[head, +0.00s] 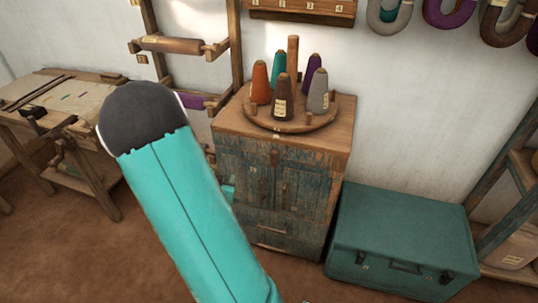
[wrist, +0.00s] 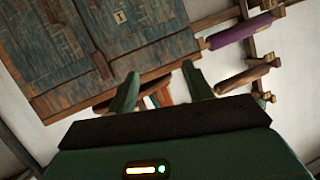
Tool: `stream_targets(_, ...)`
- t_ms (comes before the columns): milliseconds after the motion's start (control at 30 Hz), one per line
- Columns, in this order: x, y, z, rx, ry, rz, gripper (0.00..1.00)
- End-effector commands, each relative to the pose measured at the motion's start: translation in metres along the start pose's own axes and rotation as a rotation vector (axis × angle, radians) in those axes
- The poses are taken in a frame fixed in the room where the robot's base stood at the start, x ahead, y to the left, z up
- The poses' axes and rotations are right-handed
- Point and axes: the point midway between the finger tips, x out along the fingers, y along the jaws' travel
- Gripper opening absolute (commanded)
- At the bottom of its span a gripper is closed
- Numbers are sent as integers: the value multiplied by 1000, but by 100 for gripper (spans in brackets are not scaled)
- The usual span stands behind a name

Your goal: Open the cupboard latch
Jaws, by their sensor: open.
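The wooden cupboard (head: 300,215) stands against the wall in the head view, its two doors in worn blue-grey paint above a drawer. The doors look shut. In the wrist view the cupboard doors (wrist: 110,50) show tilted at the upper left, with a small label marked I. My gripper (wrist: 162,84) is open and empty. Its left fingertip overlaps the cupboard's edge in the picture; its right one lies past that edge. I cannot tell whether it touches.
A round rack (head: 290,118) with several thread cones sits on the cupboard top. A teal chest (head: 400,235) stands close on the right. A wooden frame with rolls (head: 172,45) is behind on the left, and a bench (head: 60,95) at far left. Brown floor is open in front.

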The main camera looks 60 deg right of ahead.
Motion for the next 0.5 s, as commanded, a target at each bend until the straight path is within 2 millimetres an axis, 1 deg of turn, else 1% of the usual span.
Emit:
stream_targets(33,10,28,4,-20,58,56,51)
stream_targets(100,18,60,2,-45,150,114,51)
stream_targets(200,22,94,-1,-88,261,173,51)
stream_targets(300,22,115,-4,-124,339,206,51)
stream_targets(333,22,120,-4,-132,355,213,51)
stream_targets(400,22,125,-6,-144,380,221,51)
stream_targets(500,26,128,-9,-149,393,225,51)
